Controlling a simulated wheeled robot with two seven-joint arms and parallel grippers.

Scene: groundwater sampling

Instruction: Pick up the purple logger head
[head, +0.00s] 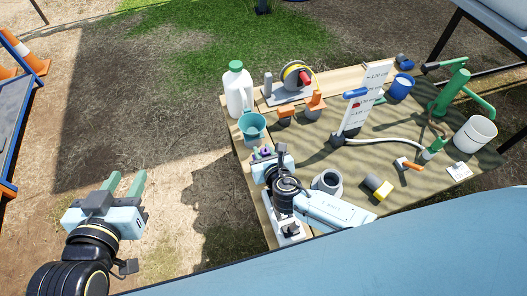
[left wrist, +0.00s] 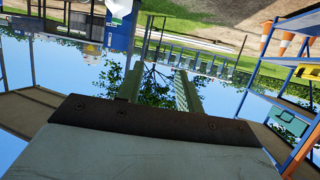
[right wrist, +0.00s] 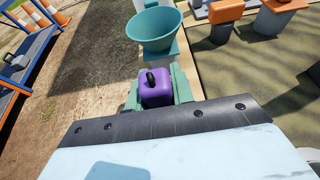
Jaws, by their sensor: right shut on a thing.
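The purple logger head (right wrist: 156,88) is a small purple block with a black loop on top. It sits between the green fingers of my right gripper (right wrist: 159,92) in the right wrist view, and the fingers are shut on it. In the head view my right gripper (head: 266,152) is over the table's left edge, and only a little purple of the logger head (head: 266,151) shows. I cannot tell whether it touches the table. My left gripper (head: 127,184) is open and empty, over the ground left of the table.
A teal cup (head: 252,125) stands just beyond my right gripper, with a white jug (head: 236,88) behind it. Orange-topped items (head: 284,116), a grey pot (head: 327,182) and a yellow-black cylinder (head: 377,187) are on the table (head: 400,146). A white level board (head: 366,98) stands mid-table.

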